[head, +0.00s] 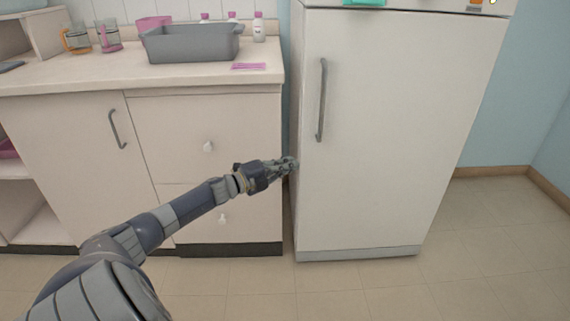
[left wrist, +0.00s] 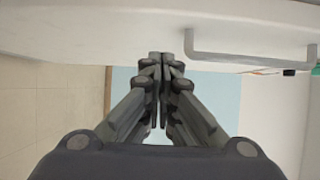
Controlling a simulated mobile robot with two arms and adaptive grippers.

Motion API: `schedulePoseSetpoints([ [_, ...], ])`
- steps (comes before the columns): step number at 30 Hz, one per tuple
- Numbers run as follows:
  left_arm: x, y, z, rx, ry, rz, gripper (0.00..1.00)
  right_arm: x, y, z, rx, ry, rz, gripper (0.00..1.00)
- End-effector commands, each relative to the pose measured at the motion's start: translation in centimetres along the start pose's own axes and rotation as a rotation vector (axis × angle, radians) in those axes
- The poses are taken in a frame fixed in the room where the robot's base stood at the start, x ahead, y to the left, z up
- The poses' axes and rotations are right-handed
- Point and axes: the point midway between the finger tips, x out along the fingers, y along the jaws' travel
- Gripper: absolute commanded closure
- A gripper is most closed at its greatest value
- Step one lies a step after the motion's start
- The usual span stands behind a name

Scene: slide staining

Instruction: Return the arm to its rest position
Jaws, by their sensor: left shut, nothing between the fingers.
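My left arm comes in from the lower left in the head view and is stretched forward. Its gripper (head: 288,165) is shut and empty. In the head view it overlaps the left edge of the white fridge (head: 390,120), below the fridge handle (head: 321,100). The left wrist view shows the gripper's fingers (left wrist: 160,62) together, with the fridge front and a grey handle (left wrist: 250,62) close beyond them. I cannot tell whether the fingertips touch the fridge. My right gripper is in neither view.
A counter with drawers and a cupboard door (head: 85,150) stands left of the fridge. On it are a grey tub (head: 192,46), several white bottles with pink caps, two glass mugs (head: 76,40) and pink slides (head: 249,66). The floor (head: 500,245) at the right is clear.

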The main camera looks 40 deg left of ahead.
Motion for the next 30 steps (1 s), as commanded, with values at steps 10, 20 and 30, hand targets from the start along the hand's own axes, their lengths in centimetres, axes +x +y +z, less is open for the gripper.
schedulePoseSetpoints([
  [10,-1.0,-0.1,0.2,0.001,0.001,-0.001,1.0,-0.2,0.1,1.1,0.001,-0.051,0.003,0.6],
  [20,0.3,5.4,-6.2,-0.196,-0.057,0.062,1.0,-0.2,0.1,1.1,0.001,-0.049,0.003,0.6],
  [30,-2.2,13.6,-22.2,-0.712,-0.278,0.264,1.0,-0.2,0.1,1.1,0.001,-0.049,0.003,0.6],
])
